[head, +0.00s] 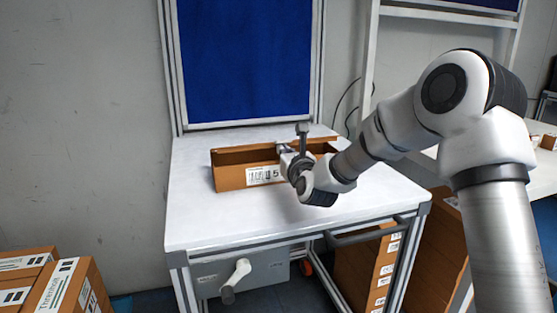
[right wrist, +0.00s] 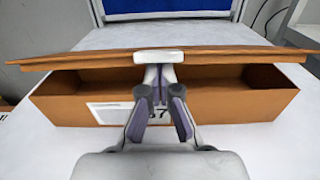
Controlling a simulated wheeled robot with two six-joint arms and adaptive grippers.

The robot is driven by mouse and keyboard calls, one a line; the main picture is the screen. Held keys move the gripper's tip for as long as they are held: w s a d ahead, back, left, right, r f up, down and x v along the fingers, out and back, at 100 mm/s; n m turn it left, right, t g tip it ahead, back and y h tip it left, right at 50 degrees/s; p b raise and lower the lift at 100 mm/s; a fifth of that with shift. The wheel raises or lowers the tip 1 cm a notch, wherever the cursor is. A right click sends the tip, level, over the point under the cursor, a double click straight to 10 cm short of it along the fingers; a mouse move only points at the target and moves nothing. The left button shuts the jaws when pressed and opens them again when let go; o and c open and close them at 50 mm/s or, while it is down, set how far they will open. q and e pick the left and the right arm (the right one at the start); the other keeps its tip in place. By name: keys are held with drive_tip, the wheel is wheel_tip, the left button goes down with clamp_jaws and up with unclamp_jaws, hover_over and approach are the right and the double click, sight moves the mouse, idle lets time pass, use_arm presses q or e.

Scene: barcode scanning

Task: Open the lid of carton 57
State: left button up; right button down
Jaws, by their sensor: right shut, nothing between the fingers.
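The brown carton (head: 232,180) stands on the white table, with a barcode label (head: 265,175) on its front wall showing a "5". In the right wrist view the carton (right wrist: 240,108) shows a label ending in "7". Its lid (right wrist: 225,54) is partly raised and seen nearly edge-on, with a dark gap between it and the front wall. My right gripper (head: 284,149) is at the carton's front, shut and empty. In the right wrist view its fingertips (right wrist: 159,57) are at the middle of the lid's near edge; exact contact is unclear. My left gripper is not in view.
A blue panel (head: 248,60) in a white frame stands behind the table (head: 200,222). The tabletop around the carton is clear. More cartons (head: 65,285) are stacked at the lower left, and others stand under the table at the right. A grey box with a handle (head: 240,274) hangs under the tabletop.

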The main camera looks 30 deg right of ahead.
drive_tip(key=shift+w+r, duration=0.1)
drive_tip(key=shift+r, duration=0.55)
drive_tip(key=shift+w+d+r+p, duration=0.1)
drive_tip(key=shift+w+r+p, duration=0.3)
drive_tip(key=shift+r, duration=0.3)
drive_tip(key=shift+w+d+r+p, duration=0.15)
drive_tip(key=shift+w+r, duration=0.3)
drive_tip(key=shift+r, duration=0.25)
drive_tip(key=shift+w+d+r+p, duration=0.15)
drive_tip(key=shift+w+r+p, duration=0.1)
drive_tip(key=shift+w+r, duration=0.4)
drive_tip(key=shift+w+d+r+p, duration=0.1)
drive_tip(key=shift+w+r+p, duration=0.15)
drive_tip(key=shift+w+r, duration=0.4)
drive_tip(key=shift+w+d+r+p, duration=0.3)
drive_tip(key=shift+w+r, duration=0.35)
drive_tip(key=shift+w, duration=0.25)
drive_tip(key=shift+w+d+r+p, duration=0.25)
drive_tip(key=shift+w+r, duration=0.4)
drive_tip(key=shift+w, duration=0.25)
drive_tip(key=w, duration=0.2)
drive_tip(key=w+r, duration=0.1)
drive_tip(key=w, duration=0.1)
drive_tip(key=shift+d+p, duration=0.3)
drive_tip(key=shift+d, duration=0.1)
drive_tip(key=shift+r, duration=0.1)
